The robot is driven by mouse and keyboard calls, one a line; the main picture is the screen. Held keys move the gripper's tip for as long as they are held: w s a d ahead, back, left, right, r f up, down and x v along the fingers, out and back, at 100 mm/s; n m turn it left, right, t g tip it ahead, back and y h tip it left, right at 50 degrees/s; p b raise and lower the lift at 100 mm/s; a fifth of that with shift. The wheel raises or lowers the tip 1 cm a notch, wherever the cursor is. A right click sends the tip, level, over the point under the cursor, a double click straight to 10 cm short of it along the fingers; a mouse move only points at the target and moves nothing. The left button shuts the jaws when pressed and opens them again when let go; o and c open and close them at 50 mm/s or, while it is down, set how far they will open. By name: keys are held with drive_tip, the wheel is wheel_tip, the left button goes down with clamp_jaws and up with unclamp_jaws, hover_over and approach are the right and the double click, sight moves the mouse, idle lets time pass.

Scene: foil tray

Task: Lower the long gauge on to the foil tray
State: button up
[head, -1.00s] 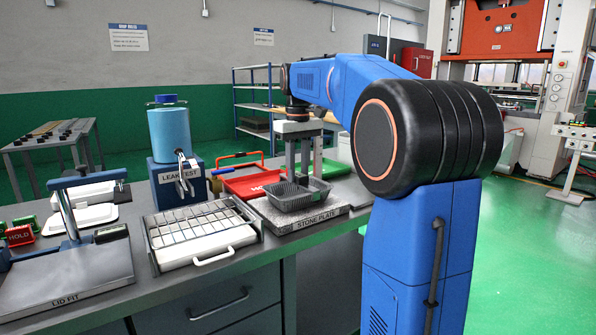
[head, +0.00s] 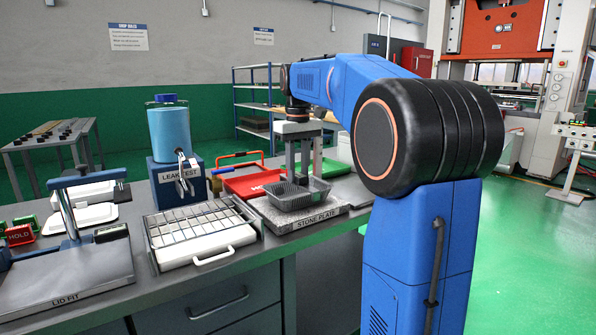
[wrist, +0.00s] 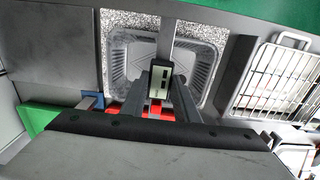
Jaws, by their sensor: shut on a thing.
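The grey foil tray (head: 296,196) sits on the stone plate (head: 318,219) in the head view; its ribbed walls also show in the wrist view (wrist: 208,62). My gripper (head: 298,176) points down over the tray. In the wrist view my gripper (wrist: 160,92) is shut on the long gauge (wrist: 158,82), whose dark end with a pale face shows between the fingers. A grey strip runs beyond it across the tray; I cannot tell if it is part of the gauge. The fingers hide the gauge in the head view, so I cannot tell whether it touches the tray.
A wire rack over a white tray with a handle (head: 205,238) stands left of the stone plate. A red tray (head: 252,182) lies behind. The blue leak test unit (head: 178,180) and the lid fit stand (head: 70,275) are farther left.

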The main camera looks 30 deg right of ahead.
sight(298, 175)
drive_tip(key=shift+f, duration=0.25)
drive_tip(key=o, duration=1.2)
wheel_tip(298, 175, up, 17)
drive_tip(key=shift+r, duration=0.15)
idle(0.6)
